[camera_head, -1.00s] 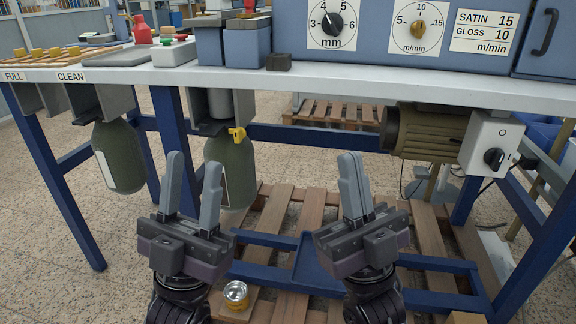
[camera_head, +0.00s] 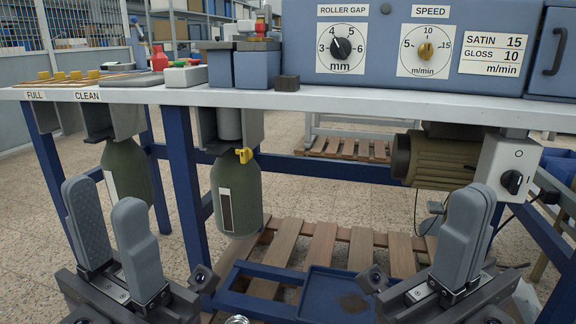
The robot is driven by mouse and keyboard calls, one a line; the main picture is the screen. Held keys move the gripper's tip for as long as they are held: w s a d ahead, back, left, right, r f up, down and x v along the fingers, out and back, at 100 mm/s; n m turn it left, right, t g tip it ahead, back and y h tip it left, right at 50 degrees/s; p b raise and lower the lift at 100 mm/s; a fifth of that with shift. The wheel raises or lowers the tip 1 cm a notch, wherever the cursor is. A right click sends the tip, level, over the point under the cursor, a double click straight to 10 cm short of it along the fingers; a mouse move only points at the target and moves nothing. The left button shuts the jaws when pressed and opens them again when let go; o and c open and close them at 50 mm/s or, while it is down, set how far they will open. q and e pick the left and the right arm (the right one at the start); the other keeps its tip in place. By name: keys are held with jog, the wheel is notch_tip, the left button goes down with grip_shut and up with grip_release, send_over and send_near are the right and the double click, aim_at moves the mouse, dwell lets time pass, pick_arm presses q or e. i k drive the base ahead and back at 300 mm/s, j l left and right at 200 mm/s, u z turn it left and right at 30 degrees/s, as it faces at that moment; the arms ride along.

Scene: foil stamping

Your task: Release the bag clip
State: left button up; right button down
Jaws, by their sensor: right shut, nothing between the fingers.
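A yellow bag clip (camera_head: 244,155) sits at the neck of a dark green bag (camera_head: 236,205) with a striped window. The bag hangs under a grey outlet (camera_head: 240,125) below the table. My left gripper (camera_head: 107,195) is open and empty, at the lower left, in front of a second green bag (camera_head: 126,172). My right gripper (camera_head: 472,195) is shut and empty, at the lower right, in front of the motor side of the table. Both grippers are apart from the clip in the picture.
The white tabletop (camera_head: 330,98) runs across the view above the bags. A blue leg (camera_head: 184,190) stands left of the clipped bag. A motor (camera_head: 436,160) and switch box (camera_head: 508,165) hang at the right. A wooden pallet (camera_head: 325,240) and blue tray (camera_head: 340,290) lie below.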

aim_at(246, 154)
jog(key=i+j+z, duration=0.2)
jog(key=j, duration=0.6)
jog(key=i+j+z, duration=0.15)
jog(key=j, duration=0.65)
jog(key=j+z, duration=0.2)
jog(key=j, duration=0.6)
